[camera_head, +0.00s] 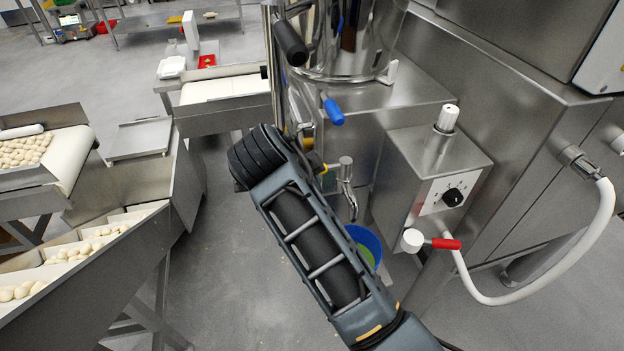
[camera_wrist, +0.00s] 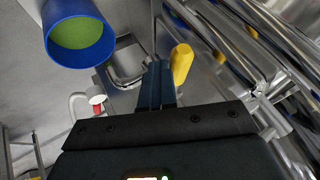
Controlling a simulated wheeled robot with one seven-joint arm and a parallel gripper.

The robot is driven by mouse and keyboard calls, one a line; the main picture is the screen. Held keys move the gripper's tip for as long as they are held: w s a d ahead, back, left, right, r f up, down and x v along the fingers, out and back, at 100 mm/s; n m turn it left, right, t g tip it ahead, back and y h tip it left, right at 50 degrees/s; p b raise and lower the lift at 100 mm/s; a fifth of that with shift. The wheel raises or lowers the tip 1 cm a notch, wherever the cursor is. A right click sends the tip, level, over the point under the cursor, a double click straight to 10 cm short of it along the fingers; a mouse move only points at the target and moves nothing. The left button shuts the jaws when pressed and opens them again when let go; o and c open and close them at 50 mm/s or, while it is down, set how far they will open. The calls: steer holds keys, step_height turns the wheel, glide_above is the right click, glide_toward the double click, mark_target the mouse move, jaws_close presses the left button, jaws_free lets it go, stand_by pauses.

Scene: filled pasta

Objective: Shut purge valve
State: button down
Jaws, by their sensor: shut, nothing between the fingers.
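A valve with a yellow handle (camera_wrist: 181,65) shows in the wrist view, just right of my gripper (camera_wrist: 156,85). My gripper's fingers are shut with nothing between them. The handle lies beside the fingers; I cannot tell whether they touch. In the head view, my arm covers most of my gripper, and a small yellow part (camera_head: 331,167) shows by a steel spout (camera_head: 347,185). Other valve handles are a blue one (camera_head: 332,108) above and a red one (camera_head: 446,243) at lower right. No label shows which is the purge valve.
A blue bucket (camera_wrist: 50,38) with green inside stands below the spout. A steel control box (camera_head: 435,165) with a black knob and a white hose (camera_head: 590,262) are at the right. Steel pipes (camera_wrist: 265,50) crowd the wrist view's right side.

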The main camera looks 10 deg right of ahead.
steer(key=shift+r, duration=0.15)
steer(key=b+v, duration=0.1)
steer(key=v, duration=0.6)
steer(key=shift+s+r, duration=0.2)
steer(key=shift+a, duration=0.1)
stand_by(0.3)
steer(key=s+d+f+n+t+y, duration=0.1)
steer(key=s+d+f+n+y, duration=0.1)
steer(key=s+d+f+n, duration=0.35)
steer(key=s+d+f+n+t+y, duration=0.1)
steer(key=s+d+f+n+y, duration=0.1)
steer(key=s+f, duration=0.7)
steer(key=s+d+f+n+t+y, duration=0.25)
steer(key=s+d+n, duration=0.2)
steer(key=s, duration=0.55)
steer(key=s+d+r+n+t+h, duration=0.1)
steer(key=s+d+r+t, duration=0.1)
steer(key=s+r, duration=0.5)
steer(key=s+d+r+n+t+h, duration=0.1)
steer(key=s+d+r, duration=0.3)
steer(key=s+r, duration=0.4)
steer(key=shift+s+d+n+t, duration=0.35)
steer(key=shift+s+n, duration=0.45)
steer(key=shift+s, duration=0.95)
